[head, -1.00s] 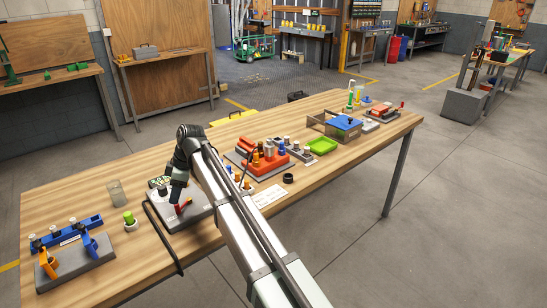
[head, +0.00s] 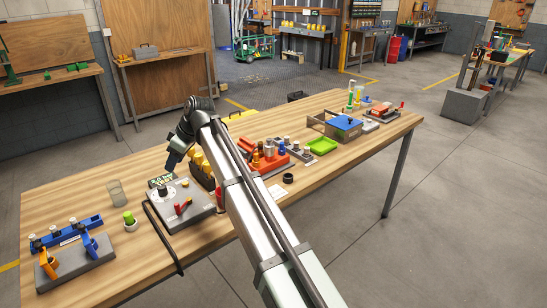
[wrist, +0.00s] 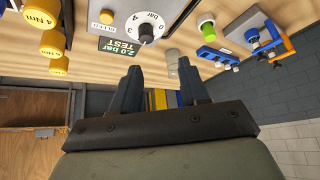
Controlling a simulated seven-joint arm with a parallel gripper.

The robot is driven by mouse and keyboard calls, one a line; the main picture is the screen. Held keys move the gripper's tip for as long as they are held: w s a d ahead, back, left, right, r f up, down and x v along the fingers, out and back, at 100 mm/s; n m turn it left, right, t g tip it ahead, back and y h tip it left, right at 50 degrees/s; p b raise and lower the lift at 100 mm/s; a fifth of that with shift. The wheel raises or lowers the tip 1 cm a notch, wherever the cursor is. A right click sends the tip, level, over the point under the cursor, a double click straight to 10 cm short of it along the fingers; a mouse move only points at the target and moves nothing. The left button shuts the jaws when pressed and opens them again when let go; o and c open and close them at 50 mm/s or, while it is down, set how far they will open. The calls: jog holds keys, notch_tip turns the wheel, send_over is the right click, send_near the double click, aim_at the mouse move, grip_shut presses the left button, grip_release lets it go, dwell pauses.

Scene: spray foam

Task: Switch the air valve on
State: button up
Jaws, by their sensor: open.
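The grey air box (head: 196,214) stands on the wooden bench, and a red lever (head: 183,208) sits on its top; I take this lever to be the air valve. A small dark display (head: 160,181) stands at the box's back left edge. It also shows in the wrist view (wrist: 120,49), reading "2.0 bar TEST", beside a dial with a black pointer (wrist: 146,32). My gripper (head: 171,163) is behind and above the display, apart from the red lever. In the wrist view my gripper (wrist: 161,90) has its two fingers spread with nothing between them. The lever is not in the wrist view.
Yellow-capped tools (head: 203,167) stand close to my arm, right of the box. A clear cup (head: 116,193) and a green-topped piece (head: 129,218) are to the left. A black hose (head: 162,240) runs along the box's left side and over the bench edge.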

jog(key=w+d+f+m+t, duration=0.1)
jog(key=w+d+f+m, duration=0.2)
jog(key=w+d, duration=0.3)
jog(key=w+d+f+m+t, duration=0.2)
jog(key=w+d, duration=0.4)
jog(key=d, duration=0.7)
jog(key=w+d+f+m+t, duration=0.1)
jog(key=w+d+f+m, duration=0.2)
jog(key=w+d, duration=0.3)
jog(key=shift+d+f+m+t+y, duration=0.35)
jog(key=shift+d+m, duration=0.25)
jog(key=shift+d, duration=1.2)
